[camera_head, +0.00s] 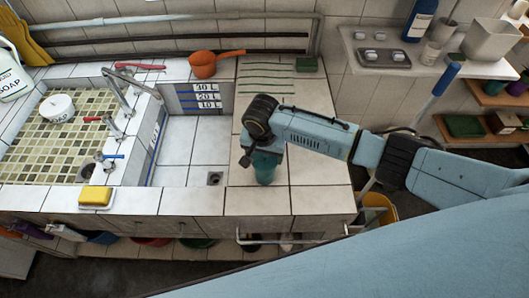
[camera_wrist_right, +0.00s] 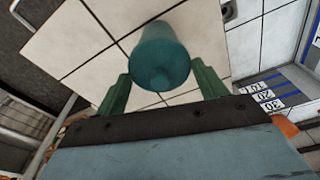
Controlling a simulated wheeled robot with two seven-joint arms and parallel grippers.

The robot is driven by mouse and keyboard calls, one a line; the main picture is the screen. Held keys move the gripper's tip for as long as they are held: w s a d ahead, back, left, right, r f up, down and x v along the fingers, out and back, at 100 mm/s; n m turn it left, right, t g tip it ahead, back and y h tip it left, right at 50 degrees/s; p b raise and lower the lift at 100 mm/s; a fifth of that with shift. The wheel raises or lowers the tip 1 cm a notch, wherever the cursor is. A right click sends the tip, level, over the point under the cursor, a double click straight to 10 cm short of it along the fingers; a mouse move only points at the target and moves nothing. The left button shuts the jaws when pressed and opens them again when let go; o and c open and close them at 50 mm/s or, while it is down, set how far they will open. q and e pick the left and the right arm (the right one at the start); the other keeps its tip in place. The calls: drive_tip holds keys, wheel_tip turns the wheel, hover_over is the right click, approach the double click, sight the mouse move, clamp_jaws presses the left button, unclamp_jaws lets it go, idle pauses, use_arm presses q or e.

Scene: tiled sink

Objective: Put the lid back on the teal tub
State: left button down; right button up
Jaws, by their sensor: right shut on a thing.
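The teal tub (camera_head: 265,170) stands on the tiled counter right of the basin, directly under my right gripper (camera_head: 262,153). In the right wrist view a teal rounded body with a small knob (camera_wrist_right: 160,77) lies between my two green fingers (camera_wrist_right: 163,86). The knobbed piece looks like the lid, and my right gripper is shut on it. Lid and tub share one colour, so I cannot tell whether they touch. The gripper hides much of the tub in the head view. My left gripper is not in view.
An orange dipper (camera_head: 204,66) rests on the back ledge. A yellow sponge (camera_head: 95,196) lies on the front edge left. The basin (camera_head: 190,145) with a drain is left of the tub. A green block (camera_head: 307,64) sits behind. Counter tiles around the tub are clear.

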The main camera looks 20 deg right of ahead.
drive_tip(key=o, duration=1)
drive_tip(key=shift+o, duration=0.5)
wheel_tip(320, 180, up, 3)
drive_tip(key=p, duration=0.3)
drive_tip(key=shift+f, duration=0.2)
drive_tip(key=shift+r+p, duration=0.85)
drive_tip(key=shift+r, duration=1.35)
